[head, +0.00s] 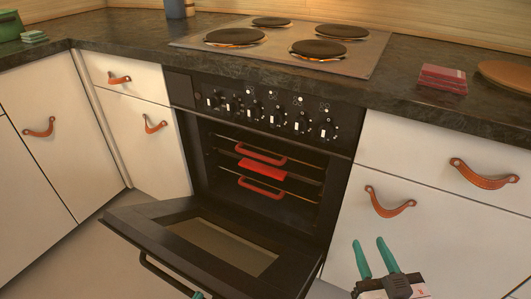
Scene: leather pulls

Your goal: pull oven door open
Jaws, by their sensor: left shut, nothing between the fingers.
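The black oven door (150,212) hangs open, tilted down and outward from the oven, with its glass pane (222,246) facing up. The dark bar handle (162,273) runs along the door's outer side at the bottom of the view. A teal tip of my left gripper (197,295) shows at the bottom edge, close to the handle; the rest is hidden or cut off. I cannot tell whether it touches the handle. My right gripper (371,240) is open and empty, its teal fingers apart in front of the white cabinet right of the oven.
Inside the oven (225,165) is a rack with a red item (262,170) and orange-red loops. White drawers with leather pulls (390,203) flank the oven. The dark counter (400,88) carries a hob (290,45), a red stack (442,78) and a round board (508,75).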

